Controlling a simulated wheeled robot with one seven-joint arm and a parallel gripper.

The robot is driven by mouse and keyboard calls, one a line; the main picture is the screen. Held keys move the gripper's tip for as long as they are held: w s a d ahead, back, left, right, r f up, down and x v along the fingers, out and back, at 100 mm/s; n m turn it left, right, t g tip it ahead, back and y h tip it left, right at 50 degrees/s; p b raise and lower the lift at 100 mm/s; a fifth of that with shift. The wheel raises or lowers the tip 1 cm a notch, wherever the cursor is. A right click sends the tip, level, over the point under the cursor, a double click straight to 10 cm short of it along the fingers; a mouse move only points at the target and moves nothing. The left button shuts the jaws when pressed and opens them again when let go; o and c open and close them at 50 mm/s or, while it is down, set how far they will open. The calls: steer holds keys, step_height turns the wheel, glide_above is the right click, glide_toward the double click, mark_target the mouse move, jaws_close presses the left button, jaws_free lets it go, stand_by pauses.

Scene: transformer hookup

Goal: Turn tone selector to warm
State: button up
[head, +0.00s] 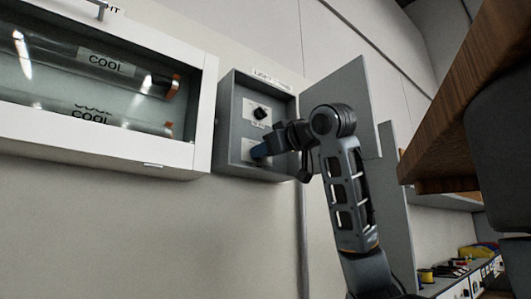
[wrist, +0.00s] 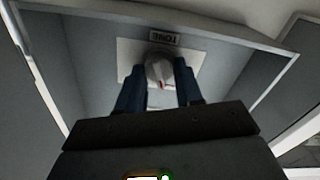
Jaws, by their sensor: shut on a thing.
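The tone selector (wrist: 158,68) is a grey knob with a red mark, on a pale plate under a label reading TONE, which appears upside down in the wrist view. My gripper (wrist: 160,92) has one blue finger on each side of the knob and is shut on it. In the head view my gripper (head: 262,151) reaches into the open grey control box (head: 228,125) at its lower plate. The knob is hidden there behind my gripper. I cannot read any setting marks around the knob.
A black knob (head: 260,113) sits on the upper plate in the box. The box door (head: 352,92) stands open to the right, behind my arm. A white cabinet (head: 206,115) with tubes labelled COOL (head: 106,64) is at the left. A wooden surface (head: 470,95) juts in at the right.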

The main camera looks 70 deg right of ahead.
steer(key=shift+f+n, duration=0.1)
steer(key=shift+n, duration=0.8)
steer(key=o, duration=1)
steer(key=b+v, duration=0.2)
steer(key=v, duration=0.5)
steer(key=shift+s+a, duration=0.25)
steer(key=shift+s, duration=0.05)
